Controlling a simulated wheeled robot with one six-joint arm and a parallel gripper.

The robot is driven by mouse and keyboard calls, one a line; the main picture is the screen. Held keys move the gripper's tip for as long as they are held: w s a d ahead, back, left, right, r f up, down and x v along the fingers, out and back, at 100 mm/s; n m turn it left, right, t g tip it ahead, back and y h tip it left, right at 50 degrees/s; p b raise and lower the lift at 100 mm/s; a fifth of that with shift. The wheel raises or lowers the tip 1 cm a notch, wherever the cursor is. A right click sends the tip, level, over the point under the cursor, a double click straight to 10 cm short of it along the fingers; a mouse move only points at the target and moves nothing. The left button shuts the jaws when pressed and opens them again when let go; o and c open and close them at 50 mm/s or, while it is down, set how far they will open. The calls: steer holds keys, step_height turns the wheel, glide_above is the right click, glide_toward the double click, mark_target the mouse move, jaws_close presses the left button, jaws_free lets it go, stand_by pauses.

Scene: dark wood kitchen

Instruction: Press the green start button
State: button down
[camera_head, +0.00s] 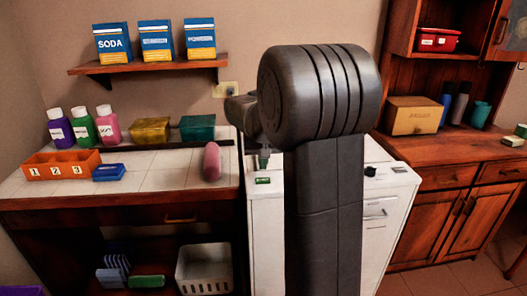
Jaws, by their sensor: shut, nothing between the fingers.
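The green start button (263,181) is a small green patch on the front left of the white machine's (257,215) top panel. My gripper (264,161) points down just behind and above it in the picture, small and partly hidden by my own dark arm. Its fingers are shut and empty. A small gap shows between the fingertips and the button, but I cannot tell the height. My arm hides the middle of the machine.
A dark knob (370,171) sits on the machine's right. Wooden cabinets (455,220) stand at right.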

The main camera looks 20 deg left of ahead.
mark_target(263, 180)
steer(key=shift+f, duration=1.8)
